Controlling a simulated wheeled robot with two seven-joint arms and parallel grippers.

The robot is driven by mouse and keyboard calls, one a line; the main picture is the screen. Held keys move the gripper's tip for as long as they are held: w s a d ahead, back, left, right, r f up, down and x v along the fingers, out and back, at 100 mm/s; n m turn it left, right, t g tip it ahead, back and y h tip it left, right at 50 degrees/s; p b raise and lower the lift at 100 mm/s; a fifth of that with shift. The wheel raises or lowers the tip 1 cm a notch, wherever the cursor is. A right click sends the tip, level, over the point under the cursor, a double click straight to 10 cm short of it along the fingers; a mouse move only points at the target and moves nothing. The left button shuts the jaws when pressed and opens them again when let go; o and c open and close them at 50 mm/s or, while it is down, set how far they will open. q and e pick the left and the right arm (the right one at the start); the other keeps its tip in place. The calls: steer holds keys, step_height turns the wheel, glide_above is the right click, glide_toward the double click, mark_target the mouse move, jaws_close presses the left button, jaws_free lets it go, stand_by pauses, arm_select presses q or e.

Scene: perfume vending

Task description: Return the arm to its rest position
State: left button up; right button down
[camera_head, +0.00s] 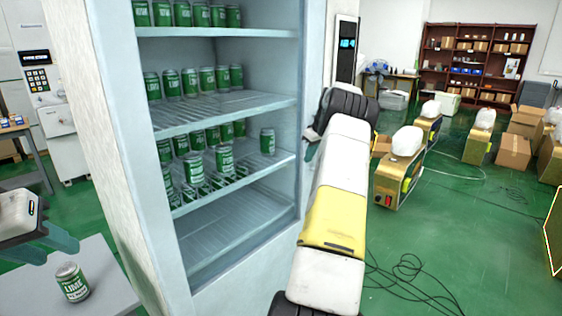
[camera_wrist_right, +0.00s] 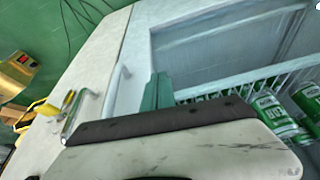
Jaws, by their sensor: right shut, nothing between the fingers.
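My right arm (camera_head: 333,215) is raised in front of the open cabinet's right edge in the head view. Its gripper is mostly hidden behind the wrist there. In the right wrist view the teal fingers of my right gripper (camera_wrist_right: 157,92) are together and empty, in front of the cabinet's shelves. My left gripper (camera_head: 62,252) is at the left edge of the head view, with its teal fingers apart and empty. It is above and beside a green and silver lime can (camera_head: 72,283), which stands upright on a grey table (camera_head: 108,270).
The white cabinet (camera_head: 245,275) has several shelves of green cans; its lowest shelf (camera_head: 235,235) is empty. Cans also show in the right wrist view (camera_wrist_right: 275,112). Machines (camera_head: 402,165), boxes (camera_head: 514,150) and loose cables (camera_head: 410,280) are on the green floor at the right.

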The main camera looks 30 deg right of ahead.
steer(key=v, duration=0.7)
steer(key=shift+s+d, duration=0.3)
steer(key=shift+d, duration=0.05)
